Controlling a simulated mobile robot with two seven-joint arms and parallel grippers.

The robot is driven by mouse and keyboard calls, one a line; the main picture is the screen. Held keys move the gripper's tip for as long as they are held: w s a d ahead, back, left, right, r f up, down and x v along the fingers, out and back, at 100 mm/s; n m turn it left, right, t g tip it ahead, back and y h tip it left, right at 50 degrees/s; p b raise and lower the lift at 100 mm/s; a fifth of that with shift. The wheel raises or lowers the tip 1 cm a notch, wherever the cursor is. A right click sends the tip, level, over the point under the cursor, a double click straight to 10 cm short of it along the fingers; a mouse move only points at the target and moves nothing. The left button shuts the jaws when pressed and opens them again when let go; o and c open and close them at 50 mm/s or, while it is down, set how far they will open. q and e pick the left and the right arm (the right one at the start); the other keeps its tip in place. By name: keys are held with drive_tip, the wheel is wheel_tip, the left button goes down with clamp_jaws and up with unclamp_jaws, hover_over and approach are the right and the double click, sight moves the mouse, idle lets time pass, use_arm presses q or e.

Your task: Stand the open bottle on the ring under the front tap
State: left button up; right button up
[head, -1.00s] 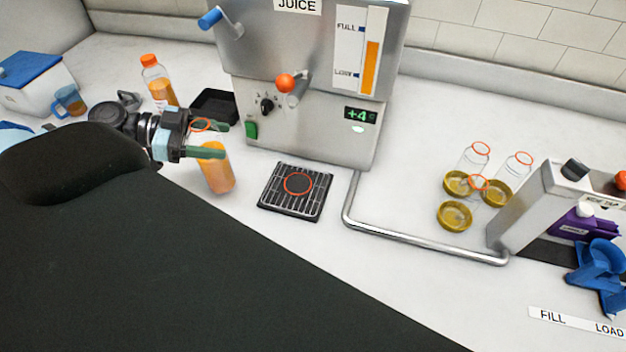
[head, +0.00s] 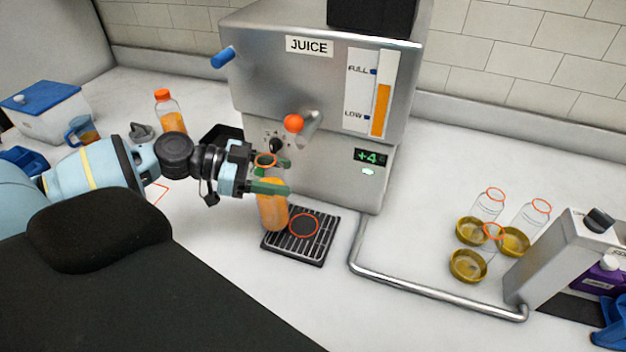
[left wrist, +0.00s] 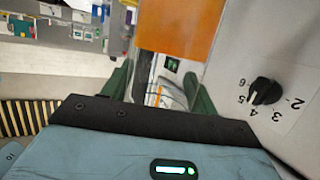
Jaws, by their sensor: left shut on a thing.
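The open bottle (head: 272,207), filled with orange juice, is held upright in my left gripper (head: 270,178), whose green fingers are shut on its upper part. An orange rim shows at its mouth. Its base is at the left edge of the black drip grate (head: 322,246); I cannot tell whether it touches. The red ring (head: 304,225) lies on the grate, just right of the bottle, uncovered. The front tap (head: 311,126), with an orange knob, sticks out of the juice machine (head: 260,80) above. In the left wrist view, orange juice (left wrist: 178,25) shows beyond the fingers. My right gripper is out of view.
A capped juice bottle (head: 168,112), a blue-handled cup (head: 84,130) and a blue-lidded box (head: 50,110) stand at left. A metal pipe (head: 440,294) runs along the counter to the right.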

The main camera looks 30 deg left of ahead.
use_arm(q)
drive_tip(key=w+d, duration=0.2)
drive_tip(key=shift+d+r, duration=0.1)
drive_tip(key=shift+d, duration=0.25)
drive_tip(key=x, duration=0.3)
drive_tip(key=shift+w+d+f, duration=0.15)
drive_tip(key=shift+d+f, duration=0.1)
drive_tip(key=shift+f, duration=0.05)
idle(0.4)
